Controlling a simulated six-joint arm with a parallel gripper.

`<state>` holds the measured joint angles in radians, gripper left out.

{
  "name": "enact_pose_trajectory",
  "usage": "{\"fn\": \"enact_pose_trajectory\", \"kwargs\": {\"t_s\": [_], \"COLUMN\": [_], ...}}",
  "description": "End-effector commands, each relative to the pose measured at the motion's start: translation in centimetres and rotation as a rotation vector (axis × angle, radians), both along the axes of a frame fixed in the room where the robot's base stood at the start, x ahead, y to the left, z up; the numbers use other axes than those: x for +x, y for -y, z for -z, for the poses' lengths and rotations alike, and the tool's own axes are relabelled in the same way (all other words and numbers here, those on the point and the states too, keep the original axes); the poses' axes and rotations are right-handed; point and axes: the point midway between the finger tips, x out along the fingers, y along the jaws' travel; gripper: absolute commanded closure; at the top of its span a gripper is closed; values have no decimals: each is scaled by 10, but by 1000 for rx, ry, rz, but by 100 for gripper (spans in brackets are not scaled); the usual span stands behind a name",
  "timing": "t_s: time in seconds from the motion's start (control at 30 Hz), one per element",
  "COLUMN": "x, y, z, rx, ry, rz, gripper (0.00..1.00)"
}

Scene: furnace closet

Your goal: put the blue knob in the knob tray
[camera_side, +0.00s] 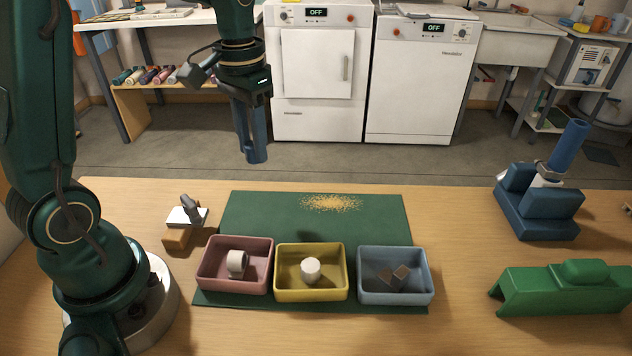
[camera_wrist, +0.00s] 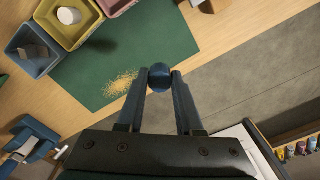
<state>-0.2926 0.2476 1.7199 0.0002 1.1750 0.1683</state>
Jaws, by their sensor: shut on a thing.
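My gripper (camera_side: 255,152) hangs high above the table's far edge, beyond the trays. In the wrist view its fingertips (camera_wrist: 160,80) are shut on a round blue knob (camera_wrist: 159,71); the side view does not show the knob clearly. Three open trays stand in a row on a green mat. The pink tray (camera_side: 233,284) holds a pale ring-like piece, the yellow tray (camera_side: 311,294) a white ridged round piece, and the blue tray (camera_side: 397,296) brown angular pieces. I see no label; the white piece looks like a knob.
Yellowish grains (camera_side: 331,202) lie on the mat (camera_side: 262,212) behind the trays. A wooden block with a metal clip (camera_side: 180,235) stands left of the mat. A blue stand with an upright cylinder (camera_side: 538,215) and a green block (camera_side: 562,292) are at right.

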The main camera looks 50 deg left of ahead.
Motion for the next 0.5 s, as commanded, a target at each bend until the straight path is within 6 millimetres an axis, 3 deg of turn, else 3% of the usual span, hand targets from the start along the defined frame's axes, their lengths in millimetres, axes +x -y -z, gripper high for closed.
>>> {"fn": "enact_pose_trajectory", "kwargs": {"t_s": [0.23,0.37,0.5], "x": [-13,-15,-10], "y": [33,38,39], "z": [-46,-51,-45], "rx": [2,3,9], "ry": [8,11,26], "rz": [116,198,395], "gripper": [100,100,100]}}
